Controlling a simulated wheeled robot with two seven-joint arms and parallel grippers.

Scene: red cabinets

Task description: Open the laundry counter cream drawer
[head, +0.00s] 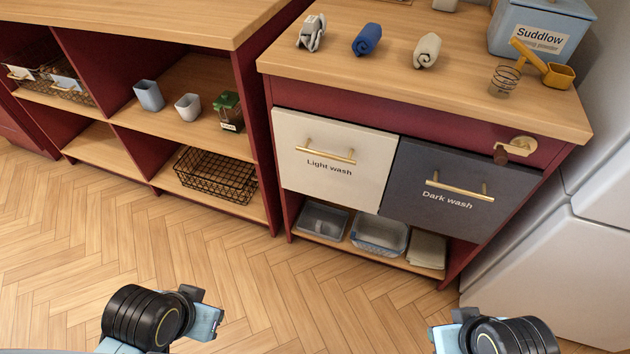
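The cream drawer (330,167) is the left front of the laundry counter (425,80) in the head view, marked "Light wash". Its gold bar handle (325,151) runs across its upper middle. The drawer front looks flush with the cabinet and shut. My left gripper (207,318) is at the bottom left, low over the floor and well apart from the drawer. My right gripper (450,330) is at the bottom right, also apart from the counter. Neither gripper's fingertips show clearly enough to tell their opening. Nothing is seen held.
A dark drawer (450,190) marked "Dark wash" is beside the cream one. Trays (378,236) sit on the shelf below. A white appliance (540,260) stands at the right, an open shelf unit (190,100) at the left. The wooden floor (300,290) before the counter is clear.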

